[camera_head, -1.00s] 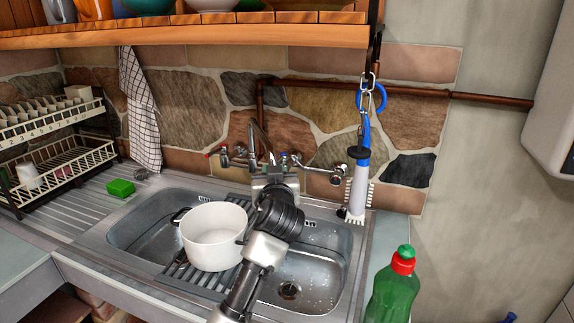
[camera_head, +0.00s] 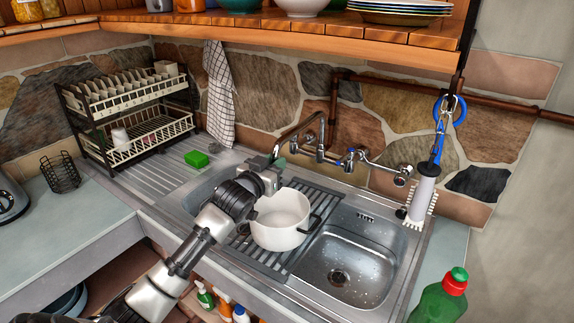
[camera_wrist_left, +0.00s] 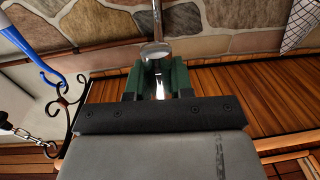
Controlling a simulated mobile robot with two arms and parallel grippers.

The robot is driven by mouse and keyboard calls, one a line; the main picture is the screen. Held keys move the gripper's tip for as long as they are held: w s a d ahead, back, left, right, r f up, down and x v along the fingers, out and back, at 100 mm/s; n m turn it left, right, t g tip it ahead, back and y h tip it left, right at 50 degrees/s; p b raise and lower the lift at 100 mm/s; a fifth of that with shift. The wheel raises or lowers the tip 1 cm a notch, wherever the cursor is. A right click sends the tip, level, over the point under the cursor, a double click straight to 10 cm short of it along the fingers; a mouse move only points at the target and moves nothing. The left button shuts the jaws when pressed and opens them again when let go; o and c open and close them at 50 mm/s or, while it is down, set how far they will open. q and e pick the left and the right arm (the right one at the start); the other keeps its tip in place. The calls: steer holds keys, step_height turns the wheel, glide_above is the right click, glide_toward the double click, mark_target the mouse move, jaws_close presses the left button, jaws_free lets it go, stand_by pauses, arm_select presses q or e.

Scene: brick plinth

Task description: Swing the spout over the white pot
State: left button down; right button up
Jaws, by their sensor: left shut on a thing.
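The white pot (camera_head: 279,228) with dark handles stands on the grey drying mat over the sink divider. The metal spout (camera_head: 297,129) curves from the wall tap (camera_head: 321,152) to the left and down toward my left gripper (camera_head: 270,168). My left gripper is shut on the spout's end, above the back left of the pot's rim in the head view. Its green fingers (camera_wrist_left: 160,78) close around the spout (camera_wrist_left: 157,22) in the left wrist view. The spout's tip is hidden by the gripper, so I cannot tell if it is exactly over the pot. My right gripper is not in view.
Right of the pot is an empty sink basin (camera_head: 345,265). A green bottle (camera_head: 440,298) stands at the right. A brush (camera_head: 422,198) hangs by the wall. A green sponge (camera_head: 196,160) and a dish rack (camera_head: 130,110) are to the left. A wooden shelf (camera_head: 330,38) runs above.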

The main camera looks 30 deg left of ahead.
arm_select(q)
steer(key=shift+a+f, duration=0.1)
steer(key=shift+a, duration=0.3)
steer(key=c, duration=1)
jaws_free()
steer(key=s+b, duration=0.3)
steer(key=s, duration=0.7)
steer(key=shift+s+d, duration=0.15)
steer(key=shift+s, duration=0.25)
